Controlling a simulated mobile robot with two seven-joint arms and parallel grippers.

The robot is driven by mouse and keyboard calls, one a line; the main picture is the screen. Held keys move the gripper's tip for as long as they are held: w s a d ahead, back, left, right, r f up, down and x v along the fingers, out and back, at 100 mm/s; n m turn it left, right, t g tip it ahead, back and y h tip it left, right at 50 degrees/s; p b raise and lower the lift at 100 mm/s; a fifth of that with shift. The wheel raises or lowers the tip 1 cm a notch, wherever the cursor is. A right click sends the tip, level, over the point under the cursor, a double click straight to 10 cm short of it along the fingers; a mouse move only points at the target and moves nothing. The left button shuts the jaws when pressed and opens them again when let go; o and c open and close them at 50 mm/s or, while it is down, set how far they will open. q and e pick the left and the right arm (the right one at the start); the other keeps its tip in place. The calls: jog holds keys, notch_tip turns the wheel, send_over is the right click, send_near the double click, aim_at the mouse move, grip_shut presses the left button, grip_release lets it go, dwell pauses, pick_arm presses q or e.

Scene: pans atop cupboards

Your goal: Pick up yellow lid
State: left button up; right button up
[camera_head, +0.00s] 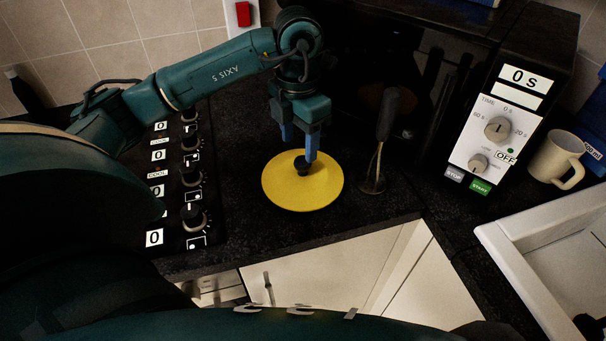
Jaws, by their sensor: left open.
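The yellow lid (317,191) is a round yellow disc with a small black knob (301,166) at its middle. It lies on the dark counter, right of the stove knobs. My left gripper (298,152) points down over the lid, with its blue fingers open at the knob. One finger overlaps the knob in the picture; I cannot tell whether it touches. My right gripper is not in view.
A utensil with a dark handle (387,115) stands close right of the lid. A microwave (496,130), a cream mug (556,160) and a white sink (497,240) are farther right. Stove knobs (191,176) are on the left. White cupboards (310,274) lie below the counter edge.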

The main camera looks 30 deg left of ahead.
aim_at(303, 160)
pick_arm(q)
jog(key=shift+d+f, duration=0.15)
jog(key=shift+f, duration=0.45)
jog(key=f, duration=0.1)
jog(key=f+p, duration=0.1)
jog(key=f, duration=0.2)
jog(key=shift+d+f, duration=0.15)
jog(key=shift+d, duration=0.1)
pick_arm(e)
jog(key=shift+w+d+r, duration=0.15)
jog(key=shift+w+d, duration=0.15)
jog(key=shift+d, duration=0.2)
pick_arm(q)
jog(key=c, duration=1)
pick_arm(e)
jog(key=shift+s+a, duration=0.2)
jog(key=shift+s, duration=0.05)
